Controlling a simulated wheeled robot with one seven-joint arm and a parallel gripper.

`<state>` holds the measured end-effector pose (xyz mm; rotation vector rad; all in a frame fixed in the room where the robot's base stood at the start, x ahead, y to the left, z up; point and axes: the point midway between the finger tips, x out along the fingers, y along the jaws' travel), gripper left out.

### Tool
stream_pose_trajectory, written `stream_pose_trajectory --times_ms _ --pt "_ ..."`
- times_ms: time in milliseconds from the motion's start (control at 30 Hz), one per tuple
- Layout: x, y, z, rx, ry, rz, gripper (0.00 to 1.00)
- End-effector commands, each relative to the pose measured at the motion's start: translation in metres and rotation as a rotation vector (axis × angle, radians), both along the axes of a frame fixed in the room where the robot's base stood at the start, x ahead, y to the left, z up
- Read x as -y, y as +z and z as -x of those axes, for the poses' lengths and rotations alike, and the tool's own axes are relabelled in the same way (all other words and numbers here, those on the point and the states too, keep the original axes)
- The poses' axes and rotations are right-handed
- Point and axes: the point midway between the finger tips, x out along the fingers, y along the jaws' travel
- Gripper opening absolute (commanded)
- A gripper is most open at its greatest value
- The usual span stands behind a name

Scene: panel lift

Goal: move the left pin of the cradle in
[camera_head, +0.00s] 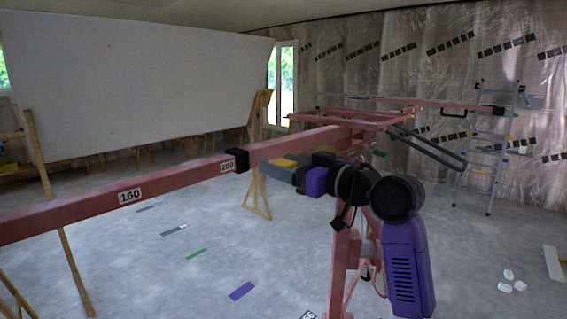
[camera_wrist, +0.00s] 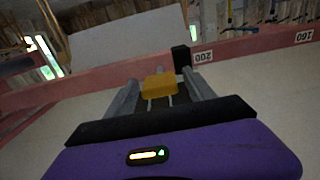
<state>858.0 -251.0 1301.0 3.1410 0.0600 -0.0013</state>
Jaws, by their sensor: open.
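The cradle's long red bar (camera_head: 70,207) runs from the left edge towards the red frame (camera_head: 365,118). It carries labels 160 and 200. A black block (camera_head: 237,159), which looks like the left pin's slider, sits on the bar beside the 200 label; it also shows in the wrist view (camera_wrist: 181,58). My gripper (camera_head: 264,165) is open, close to the bar just right of the block. In the wrist view my gripper (camera_wrist: 160,76) has its fingers apart and pointing at the bar, with the block beyond the right fingertip. No contact is visible. A yellow block (camera_wrist: 159,86) shows between the fingers.
A large white panel (camera_head: 135,85) leans at the back left on wooden supports. A stepladder (camera_head: 488,150) stands at the right wall. A wooden trestle (camera_head: 258,190) stands behind the bar. The grey floor has coloured strips and small white pieces (camera_head: 508,275); its middle is mostly clear.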

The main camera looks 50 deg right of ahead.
Motion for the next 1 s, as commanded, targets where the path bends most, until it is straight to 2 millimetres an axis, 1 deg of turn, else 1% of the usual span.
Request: stream_pose_trajectory --times_ms 233,367,400,467,500,533,567,767,833,1000 --pt "0.000 0.000 -0.001 0.000 0.000 0.000 0.63" --pt "0.000 0.000 -0.001 0.000 -0.001 0.000 0.37" --pt "0.000 0.000 -0.001 0.000 -0.001 0.000 0.29" --pt "0.000 0.000 -0.001 0.000 -0.001 0.000 0.18" --pt "0.000 0.000 -0.001 0.000 -0.001 0.000 0.10" --pt "0.000 0.000 -0.001 0.000 -0.001 0.000 0.04" --pt "0.000 0.000 -0.001 0.000 -0.001 0.000 0.00" --pt "0.000 0.000 -0.001 0.001 -0.001 0.000 0.00" --pt "0.000 0.000 -0.004 0.000 0.000 0.000 0.00" --pt "-0.001 0.000 -0.027 0.001 0.002 0.000 0.00"
